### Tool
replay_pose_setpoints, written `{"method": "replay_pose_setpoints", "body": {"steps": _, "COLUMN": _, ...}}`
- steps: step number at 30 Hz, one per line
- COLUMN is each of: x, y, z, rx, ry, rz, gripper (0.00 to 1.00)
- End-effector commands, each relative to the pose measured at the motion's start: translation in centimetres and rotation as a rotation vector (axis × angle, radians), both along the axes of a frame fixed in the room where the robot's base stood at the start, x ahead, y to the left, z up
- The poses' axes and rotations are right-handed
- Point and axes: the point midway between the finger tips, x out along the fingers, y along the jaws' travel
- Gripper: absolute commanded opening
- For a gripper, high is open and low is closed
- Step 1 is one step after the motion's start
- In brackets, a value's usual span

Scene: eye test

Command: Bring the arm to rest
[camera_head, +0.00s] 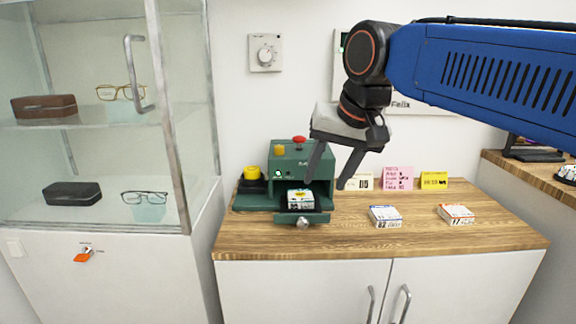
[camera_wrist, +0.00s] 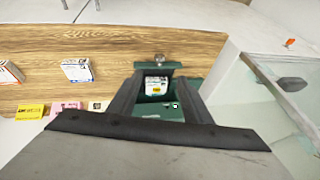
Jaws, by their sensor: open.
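My arm reaches in from the right in the head view, with a blue link. My gripper (camera_head: 327,183) hangs from it, fingers pointing down and apart, with nothing between them. It is in front of and above the green machine (camera_head: 260,162) on the wooden counter. In the wrist view my gripper (camera_wrist: 155,78) shows two dark fingers, and a small box (camera_wrist: 156,86) in the machine's open drawer appears between them, farther off. That box (camera_head: 300,197) sits in the drawer, apart from the fingers in the head view.
Two small boxes, one blue-marked (camera_head: 385,216) and one orange-marked (camera_head: 456,214), lie on the wooden counter (camera_head: 350,238). Yellow and pink cards (camera_head: 398,178) stand behind. A glass cabinet (camera_head: 178,110) with glasses stands left. The counter's front right is clear.

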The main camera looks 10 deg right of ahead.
Motion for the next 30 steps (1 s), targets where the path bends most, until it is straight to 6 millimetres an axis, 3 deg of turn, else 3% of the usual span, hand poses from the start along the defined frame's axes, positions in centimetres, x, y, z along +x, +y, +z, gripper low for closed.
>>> {"method": "replay_pose_setpoints", "body": {"steps": 4, "x": -0.9, "y": -0.9, "z": -1.4, "rx": -0.014, "ry": 0.0, "rz": 0.01, "gripper": 0.45}}
{"method": "replay_pose_setpoints", "body": {"steps": 7, "x": -2.3, "y": -2.3, "z": -4.1, "rx": -0.041, "ry": -0.004, "rz": 0.028, "gripper": 0.45}}
{"method": "replay_pose_setpoints", "body": {"steps": 15, "x": -8.9, "y": -7.2, "z": -15.5, "rx": -0.153, "ry": -0.004, "rz": 0.121, "gripper": 0.45}}
{"method": "replay_pose_setpoints", "body": {"steps": 18, "x": -11.1, "y": -8.3, "z": -19.3, "rx": -0.188, "ry": -0.002, "rz": 0.154, "gripper": 0.45}}
{"method": "replay_pose_setpoints", "body": {"steps": 21, "x": -12.6, "y": -9.0, "z": -21.9, "rx": -0.211, "ry": 0.001, "rz": 0.177, "gripper": 0.45}}
{"method": "replay_pose_setpoints", "body": {"steps": 25, "x": -13.5, "y": -9.3, "z": -23.4, "rx": -0.226, "ry": 0.001, "rz": 0.193, "gripper": 0.45}}
{"method": "replay_pose_setpoints", "body": {"steps": 30, "x": -13.6, "y": -9.4, "z": -23.6, "rx": -0.228, "ry": 0.002, "rz": 0.197, "gripper": 0.45}}
